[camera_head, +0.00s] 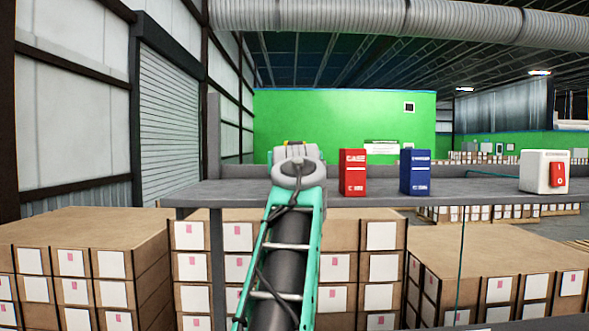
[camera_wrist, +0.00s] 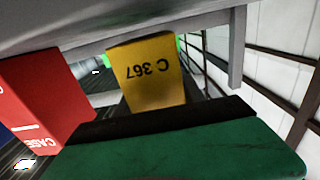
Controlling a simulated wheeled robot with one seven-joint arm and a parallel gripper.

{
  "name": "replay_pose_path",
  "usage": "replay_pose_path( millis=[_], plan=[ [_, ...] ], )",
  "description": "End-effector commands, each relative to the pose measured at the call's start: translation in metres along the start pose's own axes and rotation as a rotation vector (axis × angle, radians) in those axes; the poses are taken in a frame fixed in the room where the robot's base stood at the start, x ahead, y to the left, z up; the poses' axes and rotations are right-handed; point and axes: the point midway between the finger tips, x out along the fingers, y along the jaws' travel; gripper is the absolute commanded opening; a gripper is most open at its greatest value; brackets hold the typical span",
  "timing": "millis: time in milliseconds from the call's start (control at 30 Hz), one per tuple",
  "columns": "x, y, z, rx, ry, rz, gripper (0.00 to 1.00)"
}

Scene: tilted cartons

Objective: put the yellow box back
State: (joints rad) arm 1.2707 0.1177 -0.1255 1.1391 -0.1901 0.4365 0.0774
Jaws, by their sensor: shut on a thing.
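The yellow box (camera_wrist: 148,72), marked "C 367", shows upside down in the wrist view, just beyond the dark edge of my green gripper (camera_wrist: 175,125). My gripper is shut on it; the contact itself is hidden. The box's base is close to the grey shelf (camera_wrist: 110,25), and I cannot tell whether it touches. In the head view my gripper (camera_head: 295,152) is at the shelf (camera_head: 450,190), left of the red box (camera_head: 353,172), and hides nearly all of the yellow box.
The red box, also in the wrist view (camera_wrist: 40,95), stands beside the yellow one. A blue box (camera_head: 415,171) and a white box with a red front part (camera_head: 543,171) stand further right. A shelf post (camera_head: 214,140) is at the left. Stacked cartons (camera_head: 85,240) fill the space below.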

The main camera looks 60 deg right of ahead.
Motion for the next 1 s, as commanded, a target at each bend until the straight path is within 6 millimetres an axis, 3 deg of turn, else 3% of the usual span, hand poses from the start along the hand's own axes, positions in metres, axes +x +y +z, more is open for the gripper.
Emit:
replay_pose_path(
  millis=[100, 467, 500, 733, 1000],
  plan=[
    [-0.002, 0.001, 0.011, 0.0, 0.004, 0.001, 0.0],
    [-0.002, 0.001, 0.018, 0.0, 0.005, 0.001, 0.0],
    [-0.001, 0.001, 0.016, 0.001, 0.003, 0.001, 0.49],
    [-0.001, 0.001, 0.016, 0.001, 0.003, 0.001, 0.67],
    [-0.001, 0.001, 0.013, 0.001, 0.003, 0.001, 0.67]
  ],
)
